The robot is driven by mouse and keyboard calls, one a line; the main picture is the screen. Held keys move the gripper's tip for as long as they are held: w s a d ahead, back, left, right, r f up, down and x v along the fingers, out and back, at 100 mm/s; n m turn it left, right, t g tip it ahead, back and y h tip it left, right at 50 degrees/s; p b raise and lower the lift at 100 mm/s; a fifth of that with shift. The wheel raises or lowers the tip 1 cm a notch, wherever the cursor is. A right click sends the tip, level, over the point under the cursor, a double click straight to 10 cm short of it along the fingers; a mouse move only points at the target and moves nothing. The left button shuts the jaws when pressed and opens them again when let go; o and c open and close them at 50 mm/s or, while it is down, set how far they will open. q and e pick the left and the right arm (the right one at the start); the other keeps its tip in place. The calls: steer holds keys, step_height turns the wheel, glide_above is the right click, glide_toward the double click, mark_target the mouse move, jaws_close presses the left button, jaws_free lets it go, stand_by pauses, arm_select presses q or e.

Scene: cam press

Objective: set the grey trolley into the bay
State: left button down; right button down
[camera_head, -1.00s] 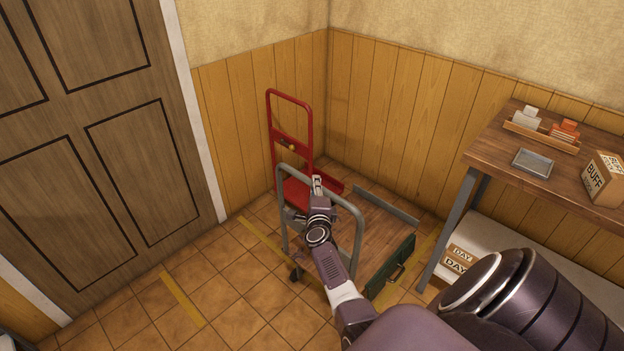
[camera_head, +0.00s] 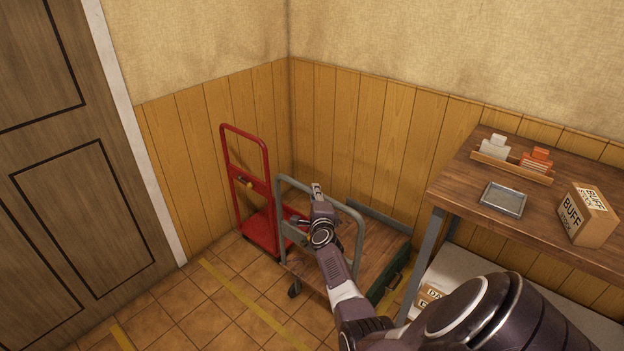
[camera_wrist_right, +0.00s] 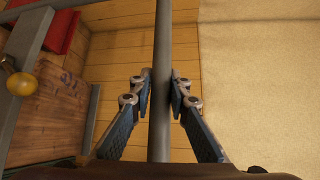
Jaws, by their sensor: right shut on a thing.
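The grey trolley (camera_head: 360,235) stands upright on the floor near the back wall, with a grey tube handle and a brown wooden deck. My right gripper (camera_head: 317,190) is shut on the handle's top bar; in the right wrist view its fingers (camera_wrist_right: 162,88) press either side of the grey bar (camera_wrist_right: 162,60). A yellow floor line (camera_head: 245,303) runs left of the trolley, and another piece (camera_head: 393,306) shows at its right; they appear to mark the bay. My arm hides part of the deck and the near floor. My left gripper is out of view.
A red trolley (camera_head: 262,232) stands close at the left, by the wall. A green case (camera_head: 388,287) is at the deck's right side. A wooden table (camera_head: 455,190) with a grey leg stands at the right. Tiled floor at the left is clear.

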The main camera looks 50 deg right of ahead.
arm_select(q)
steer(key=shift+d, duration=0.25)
arm_select(e)
steer(key=shift+d+r, duration=0.3)
steer(key=shift+r, duration=0.1)
steer(key=c, duration=2)
jaws_free()
steer(key=shift+w, duration=0.1)
steer(key=shift+o, duration=0.9)
steer(key=shift+d+f, duration=0.1)
steer(key=shift+f, duration=0.25)
steer(key=shift+a, duration=0.25)
steer(key=shift+s+a, duration=0.2)
steer(key=shift+s, duration=0.05)
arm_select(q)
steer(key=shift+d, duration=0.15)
arm_select(e)
steer(key=v, duration=0.6)
steer(key=shift+s, duration=0.3)
steer(key=shift+a+r, duration=0.1)
